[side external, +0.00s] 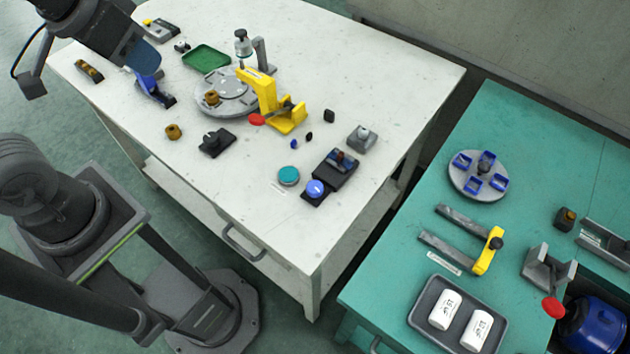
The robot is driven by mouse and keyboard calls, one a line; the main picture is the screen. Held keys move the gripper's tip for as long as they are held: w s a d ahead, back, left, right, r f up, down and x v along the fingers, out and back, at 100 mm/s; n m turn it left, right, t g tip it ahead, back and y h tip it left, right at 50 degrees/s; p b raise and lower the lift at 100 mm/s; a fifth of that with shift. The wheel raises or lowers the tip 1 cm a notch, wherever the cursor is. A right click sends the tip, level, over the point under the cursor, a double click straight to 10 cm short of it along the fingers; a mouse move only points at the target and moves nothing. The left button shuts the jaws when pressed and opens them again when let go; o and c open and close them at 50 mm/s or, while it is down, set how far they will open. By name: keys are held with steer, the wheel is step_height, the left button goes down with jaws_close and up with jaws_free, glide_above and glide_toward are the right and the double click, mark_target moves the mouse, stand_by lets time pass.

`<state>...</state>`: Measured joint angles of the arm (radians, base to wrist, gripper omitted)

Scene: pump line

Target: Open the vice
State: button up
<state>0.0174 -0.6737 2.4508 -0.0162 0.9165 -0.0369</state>
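A grey vice-like fixture (548,270) with two upright jaws and a red handle end stands on the green table at the right. A gap shows between its jaws, and I see no part held in it. A yellow clamp-like fixture (268,100), also with a red handle end, stands on the white table beside a round grey plate. I cannot tell for certain which one is the vice. My gripper (143,68) is at the upper left, over the far left part of the white table, away from both. Its fingers cannot be made out clearly.
The white table (390,75) also holds a green tray (206,58), a blue stand-like part (152,90) near my gripper, and small dark parts. The green table holds a round plate with blue cups (480,168) and a grey tray (425,305) with two white cylinders. A gap separates the tables.

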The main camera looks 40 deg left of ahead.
steer(key=o, duration=0.4)
steer(key=w+d+n+g+h, duration=0.1)
steer(key=w+d+g, duration=0.1)
steer(key=w, duration=0.4)
steer(key=shift+w+d+f+g, duration=0.15)
steer(key=shift+d+f+g, duration=0.15)
steer(key=shift+d, duration=0.6)
steer(key=n+g+h, duration=0.1)
steer(key=n+g, duration=0.3)
steer(key=g, duration=0.3)
glide_above(315, 187)
steer(key=w+a, duration=0.3)
steer(key=w, duration=0.2)
step_height(315, 187, down, 16)
steer(key=shift+t, duration=0.3)
steer(key=x, duration=1.3)
steer(key=shift+s+d+r, duration=0.1)
steer(key=shift+s+d, duration=0.05)
steer(key=shift+s, duration=0.1)
steer(key=shift+c, duration=0.2)
steer(key=c, duration=0.6)
